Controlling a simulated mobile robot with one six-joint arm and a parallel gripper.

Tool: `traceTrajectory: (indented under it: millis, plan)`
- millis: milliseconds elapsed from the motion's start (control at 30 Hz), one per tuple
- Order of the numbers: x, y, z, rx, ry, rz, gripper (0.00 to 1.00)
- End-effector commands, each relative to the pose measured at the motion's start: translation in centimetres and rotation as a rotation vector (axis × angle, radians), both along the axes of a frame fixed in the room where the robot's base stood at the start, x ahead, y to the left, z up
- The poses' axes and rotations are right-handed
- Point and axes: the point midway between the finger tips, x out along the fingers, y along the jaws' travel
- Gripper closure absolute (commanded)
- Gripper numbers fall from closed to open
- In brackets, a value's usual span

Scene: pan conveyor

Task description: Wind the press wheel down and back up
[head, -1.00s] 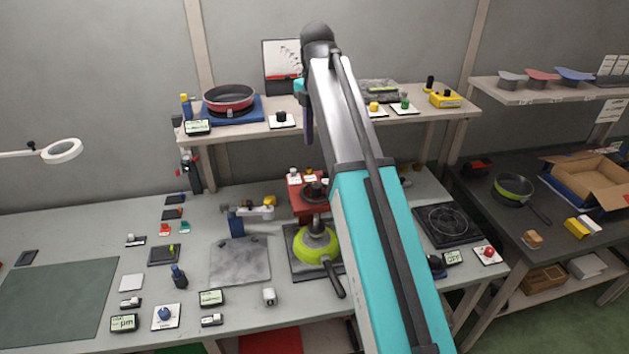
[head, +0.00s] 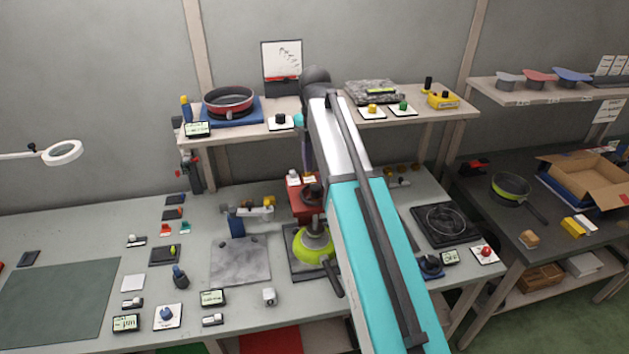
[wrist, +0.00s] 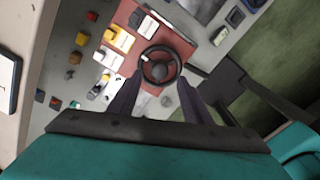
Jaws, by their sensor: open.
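The press (head: 303,204) has a red body and stands on the bench behind a green pan (head: 310,258). Its dark round press wheel (head: 313,194) lies flat on top and is partly covered by my arm in the head view. In the wrist view the wheel (wrist: 146,72) shows as a black ring with a hub and a small pale spot at its left, over the red body. My gripper (wrist: 160,84) is open and empty, its two dark fingers pointing towards the wheel, one on each side in the picture. Contact cannot be made out. In the head view my arm hides most of the gripper.
A shelf (head: 240,137) with a red pan (head: 229,100) runs behind the press, close to my arm. A caliper-like tool (head: 250,212) and a grey stone plate (head: 238,262) are left of the press. A black hotplate (head: 446,224) is to the right.

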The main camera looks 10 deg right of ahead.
Motion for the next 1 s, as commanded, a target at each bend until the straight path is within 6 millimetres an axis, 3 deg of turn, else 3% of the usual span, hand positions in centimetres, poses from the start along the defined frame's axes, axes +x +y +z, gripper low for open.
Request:
traceTrajectory:
  millis: [533,1000]
  plan:
    - [-0.1,0.1,-4.7,0.0,0.001,0.001,0.55]
    - [-0.1,0.1,-5.5,0.0,0.0,0.002,0.55]
